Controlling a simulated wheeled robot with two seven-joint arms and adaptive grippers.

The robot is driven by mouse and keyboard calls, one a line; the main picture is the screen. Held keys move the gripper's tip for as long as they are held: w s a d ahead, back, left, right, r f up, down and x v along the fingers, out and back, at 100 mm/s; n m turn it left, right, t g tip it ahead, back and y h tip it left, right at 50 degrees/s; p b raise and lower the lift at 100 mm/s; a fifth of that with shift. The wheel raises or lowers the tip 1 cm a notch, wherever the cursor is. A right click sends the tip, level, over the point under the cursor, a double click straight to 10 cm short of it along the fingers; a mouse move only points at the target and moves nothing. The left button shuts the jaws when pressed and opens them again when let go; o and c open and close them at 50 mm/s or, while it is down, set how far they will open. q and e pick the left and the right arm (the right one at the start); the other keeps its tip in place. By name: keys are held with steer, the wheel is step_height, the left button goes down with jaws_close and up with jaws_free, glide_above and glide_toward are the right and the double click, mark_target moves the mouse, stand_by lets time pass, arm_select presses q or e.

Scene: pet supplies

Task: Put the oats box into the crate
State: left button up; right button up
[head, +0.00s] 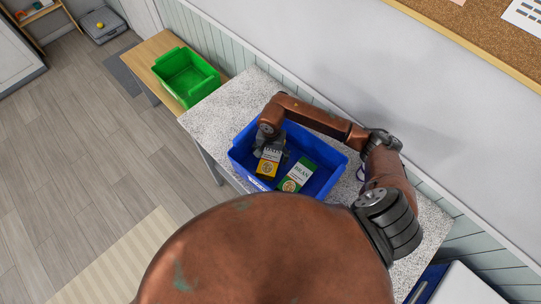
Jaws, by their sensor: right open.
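The oats box (267,167), with a yellow lower part, a pale panel and a dark label that is hard to read, is inside the blue crate (325,153), at its left side. My right gripper (270,148) is open at the upper end of this box, with its fingers close to it. I cannot tell whether they touch it. The arm covers part of the crate's back wall. A green crate (187,77) stands empty on a wooden surface at the upper left. My left gripper is not in view.
A green box (296,176) with a white panel lies in the blue crate, right of the oats box. The blue crate stands on a speckled grey table (222,107), whose left part is clear. A wall runs behind the table.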

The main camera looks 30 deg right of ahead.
mark_target(271, 156)
steer(key=shift+w+r, duration=0.1)
steer(key=shift+r, duration=0.15)
step_height(271, 156, up, 12)
steer(key=b, duration=0.2)
steer(key=shift+f+b, duration=0.15)
steer(key=shift+b, duration=0.25)
stand_by(1.5)
